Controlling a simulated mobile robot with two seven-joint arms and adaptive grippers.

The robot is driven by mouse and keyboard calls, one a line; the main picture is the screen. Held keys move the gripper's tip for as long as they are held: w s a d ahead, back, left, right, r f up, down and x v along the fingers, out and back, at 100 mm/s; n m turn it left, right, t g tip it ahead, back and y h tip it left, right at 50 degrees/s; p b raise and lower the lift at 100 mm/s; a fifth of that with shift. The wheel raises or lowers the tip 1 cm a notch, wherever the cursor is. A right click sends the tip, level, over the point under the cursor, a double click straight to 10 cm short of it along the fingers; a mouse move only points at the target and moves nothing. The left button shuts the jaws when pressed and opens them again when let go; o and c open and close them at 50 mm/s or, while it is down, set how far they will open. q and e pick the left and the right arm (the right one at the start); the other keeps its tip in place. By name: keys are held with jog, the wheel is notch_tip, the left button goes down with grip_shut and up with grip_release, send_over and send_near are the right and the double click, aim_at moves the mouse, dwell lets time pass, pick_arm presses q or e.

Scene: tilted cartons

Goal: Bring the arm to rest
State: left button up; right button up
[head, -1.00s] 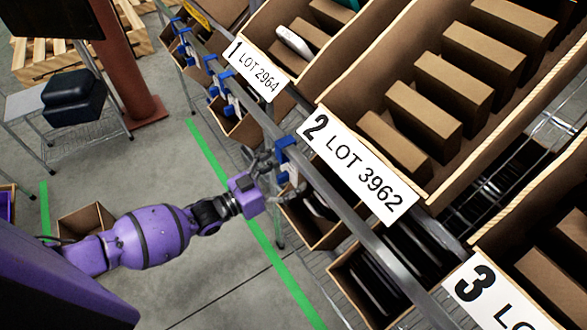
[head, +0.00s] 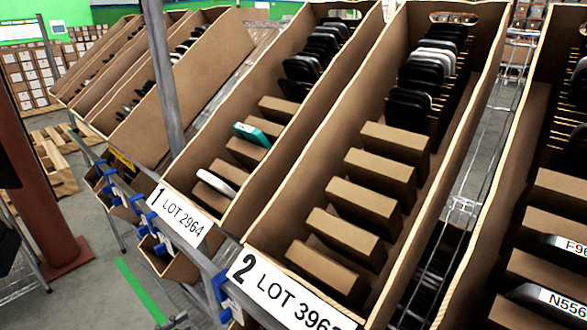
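Only a small grey piece of what looks like my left gripper (head: 176,322) shows at the bottom edge of the head view, below the carton labelled 1 LOT 2964. Its fingers are mostly cut off, so I cannot tell whether it is open or shut. The rest of that arm is out of the picture. My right arm and gripper are not in view.
The tilted carton 1 (head: 182,217) holds a white device (head: 216,182) and a teal one (head: 252,134). Carton 2 (head: 284,291) holds brown dividers and dark devices. A metal post (head: 162,80) and blue clamps (head: 138,203) stand left. Open floor (head: 95,285) lies lower left.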

pick_arm(q)
jog(key=s+d+f+n+g+y+p, duration=0.2)
jog(key=s+d+f+g+y, duration=0.1)
jog(key=s+d+f+y, duration=0.4)
jog(key=s+a+f+n+g+y+p, duration=0.1)
jog(key=s+n, duration=0.1)
jog(key=s, duration=0.7)
jog(key=s+a+f+n+g+y+p, duration=0.1)
jog(key=s+f+n, duration=0.1)
jog(key=s, duration=0.8)
jog(key=shift+a+n+y, duration=0.35)
jog(key=shift+n+y, duration=0.05)
jog(key=shift+n, duration=0.3)
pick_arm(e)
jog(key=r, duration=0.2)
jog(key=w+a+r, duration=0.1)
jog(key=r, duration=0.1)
pick_arm(q)
jog(key=shift+f, duration=0.1)
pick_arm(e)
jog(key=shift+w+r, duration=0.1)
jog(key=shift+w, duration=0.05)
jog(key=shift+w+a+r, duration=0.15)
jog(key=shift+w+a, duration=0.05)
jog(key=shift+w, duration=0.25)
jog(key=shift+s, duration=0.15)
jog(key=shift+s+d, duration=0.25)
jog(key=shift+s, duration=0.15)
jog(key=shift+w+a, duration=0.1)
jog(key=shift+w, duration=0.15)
